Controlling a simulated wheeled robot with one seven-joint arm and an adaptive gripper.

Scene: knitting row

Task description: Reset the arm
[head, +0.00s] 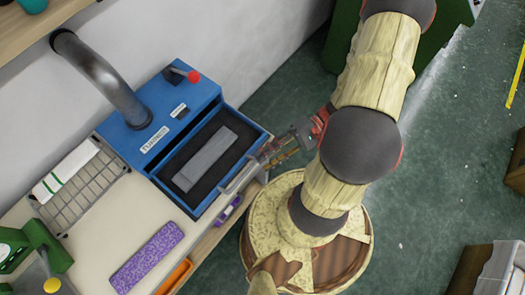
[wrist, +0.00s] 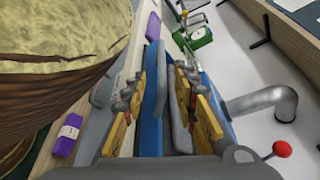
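My arm comes down from the top right of the head view, over a round cream and brown base. My gripper (head: 280,151) is beside the right corner of the open blue drawer, close to its grey handle (head: 239,178). In the wrist view my gripper (wrist: 166,72) has its two yellow fingers apart. The blue drawer wall (wrist: 152,105) shows in the gap between them, and nothing is visibly clamped. I cannot tell whether the fingers touch the drawer. The handle (wrist: 103,92) lies left of the left finger.
The blue machine (head: 150,112) has a bent grey pipe (head: 100,72) and a red-knobbed lever (head: 193,76). A grey bar (head: 205,158) lies in its drawer. The bench holds a wire rack (head: 90,190), a purple speckled block (head: 147,256) and green equipment (head: 38,250). Open floor lies right.

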